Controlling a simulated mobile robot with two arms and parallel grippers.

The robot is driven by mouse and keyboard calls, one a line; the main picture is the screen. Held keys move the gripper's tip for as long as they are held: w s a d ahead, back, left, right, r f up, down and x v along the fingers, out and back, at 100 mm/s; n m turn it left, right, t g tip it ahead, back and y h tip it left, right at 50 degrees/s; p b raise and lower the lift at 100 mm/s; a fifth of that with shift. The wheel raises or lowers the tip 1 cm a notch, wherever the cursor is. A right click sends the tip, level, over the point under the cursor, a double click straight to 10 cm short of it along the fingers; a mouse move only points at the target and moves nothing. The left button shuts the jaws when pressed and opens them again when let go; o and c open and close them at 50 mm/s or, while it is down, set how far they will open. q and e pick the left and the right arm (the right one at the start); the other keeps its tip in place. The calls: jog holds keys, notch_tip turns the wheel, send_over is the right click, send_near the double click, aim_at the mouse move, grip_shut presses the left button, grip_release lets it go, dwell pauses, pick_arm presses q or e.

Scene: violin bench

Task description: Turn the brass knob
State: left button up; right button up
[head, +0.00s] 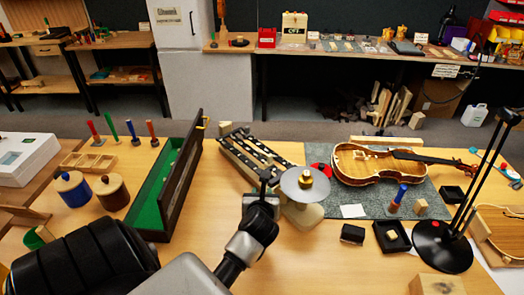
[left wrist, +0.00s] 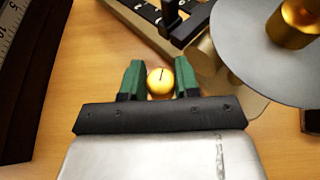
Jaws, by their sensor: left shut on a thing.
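The brass knob (left wrist: 160,80) is a small round ball with a dark slot on its face. It sits between the green finger pads of my left gripper (left wrist: 159,82) in the left wrist view, and the gripper is shut on it. In the head view my left gripper (head: 263,200) reaches in beside a pale stand with a grey disc (head: 304,184), and the knob cannot be made out there. The disc also shows in the left wrist view (left wrist: 252,50), with a larger brass piece (left wrist: 294,22) on top. My right gripper is not in view.
A slatted rack (head: 250,158) lies just behind my gripper. An open green-lined case (head: 166,185) stands to the left. A violin (head: 380,163) lies on a grey mat at right, near a black lamp (head: 442,247). Bare tabletop shows left of the gripper.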

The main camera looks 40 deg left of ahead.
pick_arm(q)
jog(key=m+t+h+p, duration=0.1)
jog(key=p, duration=0.1)
jog(key=m+h+p, duration=0.2)
jog(key=m+t+h+p, duration=0.1)
jog(key=m+h+p, duration=0.1)
jog(key=p, duration=0.1)
jog(key=shift+a+r+t, duration=0.1)
jog(key=shift+r+t, duration=0.2)
jog(key=shift+f+m+t+h+p, duration=0.2)
jog(key=shift+m+t+h+p, duration=0.1)
jog(key=shift+m+h+p, duration=0.85)
jog(key=shift+h, duration=0.25)
jog(key=o, duration=0.9)
jog(key=shift+w+f, duration=0.1)
jog(key=shift+f, duration=0.05)
jog(key=b+v, duration=0.1)
jog(key=v, duration=1)
jog(key=shift+w, duration=0.1)
